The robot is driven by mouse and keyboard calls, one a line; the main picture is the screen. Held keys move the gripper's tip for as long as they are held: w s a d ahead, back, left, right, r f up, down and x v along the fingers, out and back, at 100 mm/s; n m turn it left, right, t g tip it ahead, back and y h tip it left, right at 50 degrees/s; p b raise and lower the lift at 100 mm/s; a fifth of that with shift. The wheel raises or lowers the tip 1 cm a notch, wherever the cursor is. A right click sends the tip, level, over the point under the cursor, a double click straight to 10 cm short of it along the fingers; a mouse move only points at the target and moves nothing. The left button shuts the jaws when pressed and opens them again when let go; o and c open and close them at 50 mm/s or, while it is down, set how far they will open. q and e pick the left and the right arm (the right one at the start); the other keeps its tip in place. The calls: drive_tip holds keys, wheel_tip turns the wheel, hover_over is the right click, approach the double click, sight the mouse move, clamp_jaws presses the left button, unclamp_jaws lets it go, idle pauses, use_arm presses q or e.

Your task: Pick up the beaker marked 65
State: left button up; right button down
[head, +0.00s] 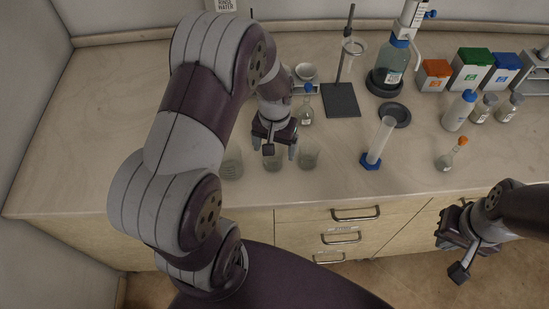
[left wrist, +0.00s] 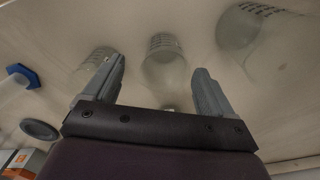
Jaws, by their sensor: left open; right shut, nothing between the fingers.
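Three clear glass beakers stand in a row near the bench's front edge: a left one (head: 232,164), a middle one (head: 272,162) and a right one (head: 309,157). Their number marks are too small or blurred to read. My left gripper (head: 274,150) points down over the middle beaker, fingers open. In the left wrist view the middle beaker (left wrist: 164,68) shows between the open fingers (left wrist: 155,82), with no visible grip on it. Another beaker (left wrist: 98,60) is close by the left finger, and one (left wrist: 240,28) lies beyond the right finger. My right gripper (head: 457,262) is shut and empty, before the bench front.
A graduated cylinder (head: 380,143) with a blue base and a small orange-capped flask (head: 453,155) stand to the right. Behind are a blue-capped flask (head: 306,108), a stand (head: 340,100) and a dispenser bottle (head: 393,65). The bench's left part (head: 110,110) is clear.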

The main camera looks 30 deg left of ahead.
use_arm(q)
drive_tip(key=f, duration=0.2)
drive_tip(key=a+f, duration=0.1)
drive_tip(key=f, duration=0.1)
drive_tip(key=shift+d, duration=0.25)
drive_tip(key=c, duration=0.8)
drive_tip(key=shift+c, duration=1.3)
use_arm(e)
drive_tip(key=shift+a+r, duration=0.35)
drive_tip(key=shift+r, duration=0.05)
